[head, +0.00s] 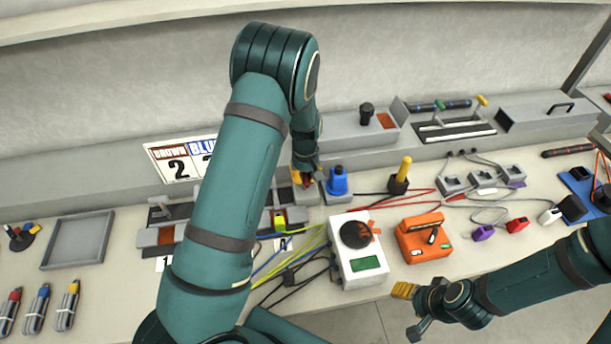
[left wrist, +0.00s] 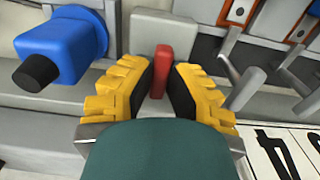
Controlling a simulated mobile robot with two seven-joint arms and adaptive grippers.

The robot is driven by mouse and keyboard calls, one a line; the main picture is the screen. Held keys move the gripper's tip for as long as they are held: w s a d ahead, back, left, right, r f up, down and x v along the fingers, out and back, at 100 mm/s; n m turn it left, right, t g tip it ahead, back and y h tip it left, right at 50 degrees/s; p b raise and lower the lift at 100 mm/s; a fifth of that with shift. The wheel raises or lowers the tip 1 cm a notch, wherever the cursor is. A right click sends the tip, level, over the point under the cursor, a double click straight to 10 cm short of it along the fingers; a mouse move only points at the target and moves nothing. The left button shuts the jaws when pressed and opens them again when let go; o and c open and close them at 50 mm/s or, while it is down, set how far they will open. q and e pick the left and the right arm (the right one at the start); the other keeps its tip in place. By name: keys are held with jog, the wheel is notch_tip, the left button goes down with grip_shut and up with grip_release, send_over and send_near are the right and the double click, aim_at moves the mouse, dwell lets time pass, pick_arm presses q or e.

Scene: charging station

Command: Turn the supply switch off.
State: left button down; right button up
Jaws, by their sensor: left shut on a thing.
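The supply switch appears to be the red lever (left wrist: 160,68) on a grey housing, seen between my fingertips in the left wrist view. My left gripper (left wrist: 161,85) has yellow fingers with black pads, one on each side of the lever, and is shut on it. In the head view my left gripper (head: 304,178) reaches down at the back of the bench, left of a blue connector (head: 338,183); little of the lever shows there. The blue connector (left wrist: 62,42) is also close by in the left wrist view. My right gripper (head: 408,310) is empty with its fingers apart, near the bench's front edge.
A white meter with a black dial (head: 368,266) and an orange device (head: 424,242) stand at the front. Cables cross the bench. Grey lever panels (head: 160,237) lie left of my left gripper, partly hidden by my arm. An empty grey tray (head: 77,240) is farther left.

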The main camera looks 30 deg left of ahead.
aim_at(305, 177)
pick_arm(q)
jog(key=shift+s+f, duration=0.1)
dwell(0.3)
jog(key=c, duration=0.9)
grip_release()
jog(key=shift+c, duration=0.2)
notch_tip(305, 177, up, 12)
